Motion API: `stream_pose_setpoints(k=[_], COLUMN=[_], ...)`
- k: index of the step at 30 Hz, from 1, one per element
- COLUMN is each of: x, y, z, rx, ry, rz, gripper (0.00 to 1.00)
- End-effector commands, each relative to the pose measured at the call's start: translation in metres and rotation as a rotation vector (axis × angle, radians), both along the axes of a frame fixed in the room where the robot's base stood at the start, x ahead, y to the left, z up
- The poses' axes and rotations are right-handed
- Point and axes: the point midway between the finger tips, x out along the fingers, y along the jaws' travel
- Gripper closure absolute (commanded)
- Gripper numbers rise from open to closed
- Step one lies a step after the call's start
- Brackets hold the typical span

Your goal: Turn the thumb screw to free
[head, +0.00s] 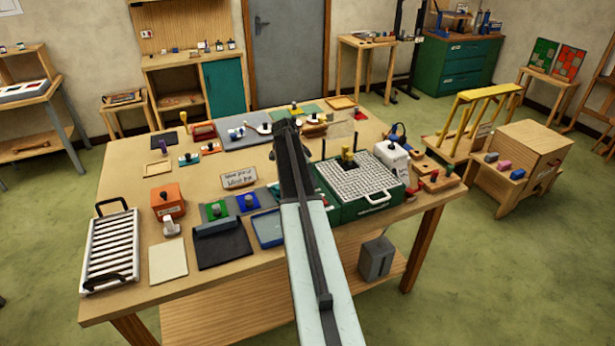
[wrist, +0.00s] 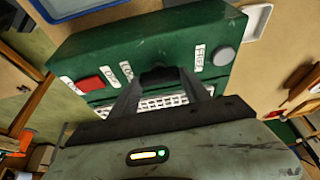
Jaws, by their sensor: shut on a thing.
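The green grinder box (head: 345,212) with a white grid top stands on the bench, right of my arm. In the wrist view its green side (wrist: 130,48) fills the upper middle, with small white labels on it. The thumb screw (wrist: 160,74) shows as a dark knob on this side, between two groups of labels. My gripper (wrist: 161,82) is shut on it, one finger on each side. The fingers partly cover the screw, and I cannot read which way it is turned. In the head view my arm hides the gripper's fingertips.
A red switch (wrist: 90,84) and a round grey knob (wrist: 224,55) sit on the same side, left and right of the screw. A blue tray (head: 268,240) lies left of my arm.

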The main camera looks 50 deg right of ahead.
Motion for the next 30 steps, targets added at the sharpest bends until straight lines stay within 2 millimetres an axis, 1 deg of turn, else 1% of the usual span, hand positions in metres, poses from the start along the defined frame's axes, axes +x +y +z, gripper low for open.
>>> stream_pose_setpoints(k=[1,7,8,9,10,19,22,26,30], x=[0.006,0.006,0.006,0.006,0.006,0.002,0.002,0.004,0.008], y=[0.002,0.002,0.002,0.002,0.002,0.000,0.001,0.006,0.015], z=[0.000,0.000,0.000,0.000,0.000,0.001,0.005,0.021,0.047], rx=[0.000,0.000,0.000,0.000,0.001,0.000,0.000,0.000,0.001], ry=[-0.010,-0.010,-0.010,-0.010,-0.009,-0.004,-0.004,-0.004,-0.004], rz=[0.008,0.009,0.009,0.009,0.009,0.005,0.004,0.005,0.006], gripper=[0.86,0.86,0.43,0.32,0.24,0.24,0.24,0.24,0.24])
